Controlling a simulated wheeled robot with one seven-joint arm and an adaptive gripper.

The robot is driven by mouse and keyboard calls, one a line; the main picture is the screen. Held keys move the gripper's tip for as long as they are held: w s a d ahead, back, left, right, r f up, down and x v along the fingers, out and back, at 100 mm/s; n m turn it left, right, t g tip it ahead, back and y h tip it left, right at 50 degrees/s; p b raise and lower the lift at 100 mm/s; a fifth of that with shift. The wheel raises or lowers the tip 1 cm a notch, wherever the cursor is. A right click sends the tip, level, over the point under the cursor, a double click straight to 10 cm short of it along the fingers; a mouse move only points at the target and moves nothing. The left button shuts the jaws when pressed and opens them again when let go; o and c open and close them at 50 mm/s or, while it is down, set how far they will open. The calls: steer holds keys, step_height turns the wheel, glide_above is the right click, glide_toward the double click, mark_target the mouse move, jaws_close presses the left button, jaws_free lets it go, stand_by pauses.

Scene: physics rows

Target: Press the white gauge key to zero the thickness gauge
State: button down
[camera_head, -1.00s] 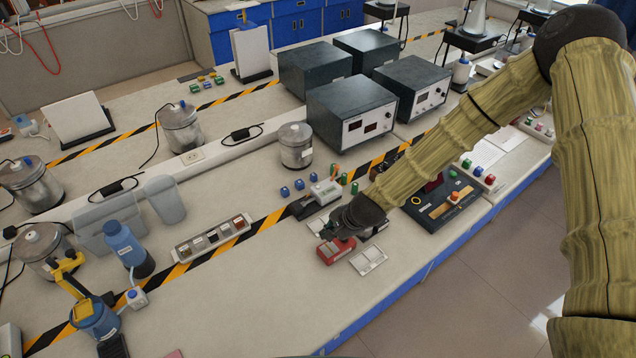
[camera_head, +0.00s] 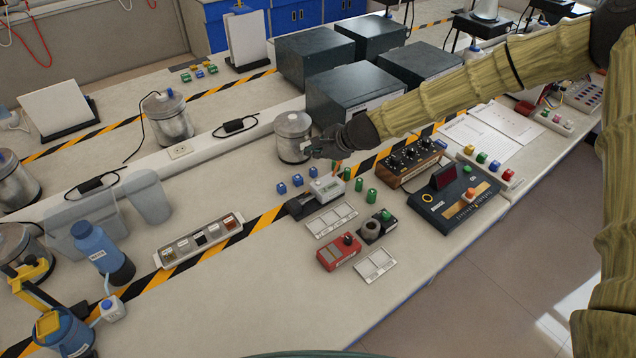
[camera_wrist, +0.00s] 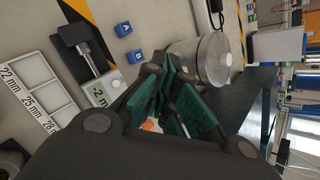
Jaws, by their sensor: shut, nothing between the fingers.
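The thickness gauge (camera_head: 326,188) is a small pale box with a black arm, standing on the bench near the striped tape. In the wrist view the gauge (camera_wrist: 98,90) shows a display with a partly readable "-2" and "m". A small round whitish key (camera_wrist: 116,84) appears beside the display. My gripper (camera_head: 318,148) is shut and empty, raised above the bench beyond the gauge, visually in front of the metal canister. In the wrist view my gripper (camera_wrist: 165,85) has its fingers together, to the right of the key and apart from it.
The metal canister (camera_head: 292,138) stands close to my gripper. Blue cubes (camera_head: 297,180) and green cylinders (camera_head: 359,184) lie around the gauge. A labelled tray (camera_head: 332,219), a red box (camera_head: 338,252) and a dark console (camera_head: 459,198) are nearer the front.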

steer(key=shift+f, duration=0.1)
steer(key=b, duration=0.6)
glide_above(316, 185)
steer(key=shift+f, duration=4.35)
steer(key=shift+s+f, duration=0.1)
steer(key=shift+f, duration=0.1)
steer(key=shift+f+b, duration=0.25)
steer(key=shift+b, duration=0.05)
steer(key=shift+f, duration=0.3)
steer(key=shift+r, duration=0.75)
steer(key=shift+p, duration=0.3)
